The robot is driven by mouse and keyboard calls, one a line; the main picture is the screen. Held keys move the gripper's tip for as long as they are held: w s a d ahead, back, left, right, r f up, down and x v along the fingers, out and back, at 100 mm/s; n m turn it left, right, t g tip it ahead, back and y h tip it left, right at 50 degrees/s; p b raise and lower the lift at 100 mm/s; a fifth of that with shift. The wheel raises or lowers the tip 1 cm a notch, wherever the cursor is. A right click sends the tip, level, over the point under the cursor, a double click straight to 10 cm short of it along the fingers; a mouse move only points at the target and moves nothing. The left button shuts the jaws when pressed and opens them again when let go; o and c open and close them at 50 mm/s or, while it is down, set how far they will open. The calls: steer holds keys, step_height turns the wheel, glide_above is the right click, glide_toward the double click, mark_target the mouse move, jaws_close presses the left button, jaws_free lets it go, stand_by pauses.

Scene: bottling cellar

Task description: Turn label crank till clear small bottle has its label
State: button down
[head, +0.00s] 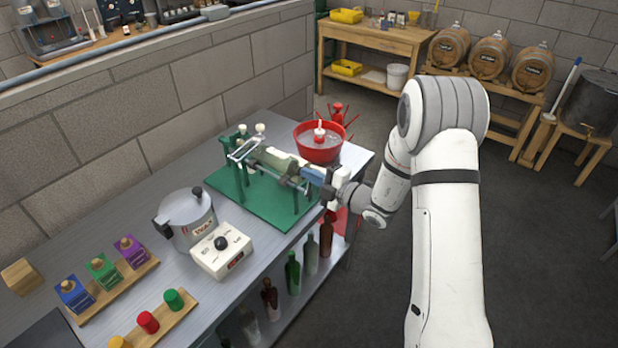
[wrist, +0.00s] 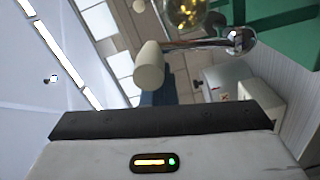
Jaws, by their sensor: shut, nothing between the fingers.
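The label machine, with a green base (head: 250,197) and green posts, stands on the bench. A pale greenish cylinder (head: 277,162), possibly the small bottle, lies across it; I cannot make out a label. My gripper (head: 314,176) is at the machine's right end. In the wrist view my shut, empty fingers (wrist: 157,96) show as a dark blue block. Just beyond their tips is a cream crank handle (wrist: 149,67), apparently not held. The metal crank arm (wrist: 198,43) runs right from near it. A round glassy end (wrist: 187,12) with gold specks shows above.
A red bowl (head: 319,152) stands behind the machine. A steel pot (head: 188,222) and a white box with a black knob (head: 221,252) stand left of it. Coloured blocks and caps sit on wooden strips at the front left. Several bottles stand on the shelf below.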

steer(key=c, duration=1.3)
jaws_free()
steer(key=shift+a, duration=0.15)
steer(key=shift+c, duration=0.2)
steer(key=shift+s, duration=0.1)
steer(key=b+v, duration=0.2)
steer(key=v, duration=0.5)
steer(key=shift+d, duration=0.4)
steer(key=shift+s+r, duration=0.1)
steer(key=shift+s, duration=0.1)
